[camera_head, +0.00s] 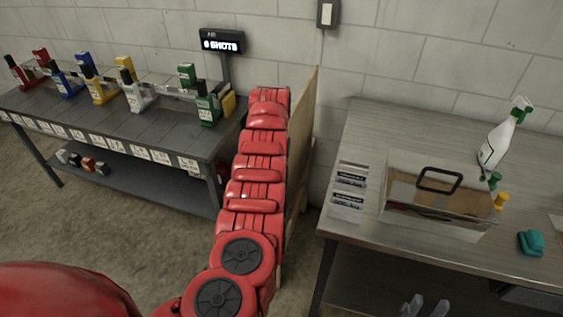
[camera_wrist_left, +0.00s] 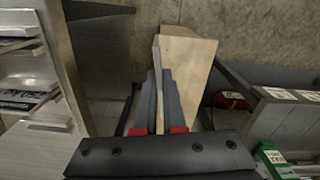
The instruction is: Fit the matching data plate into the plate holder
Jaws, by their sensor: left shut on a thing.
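Several small data plates (camera_head: 349,180) with dark printed strips lie along the left edge of the right-hand table. Plates or pale strips also show at the left of the left wrist view (camera_wrist_left: 20,98). I cannot pick out the plate holder with certainty. My left arm reaches up the middle of the head view and its gripper is hidden there. In the left wrist view my left gripper (camera_wrist_left: 160,100) is shut on the thin edge of a tall wooden board (camera_wrist_left: 190,60). My right gripper (camera_head: 426,307) shows at the bottom edge with fingers apart and empty.
The board (camera_head: 301,140) stands in the gap between the tables.

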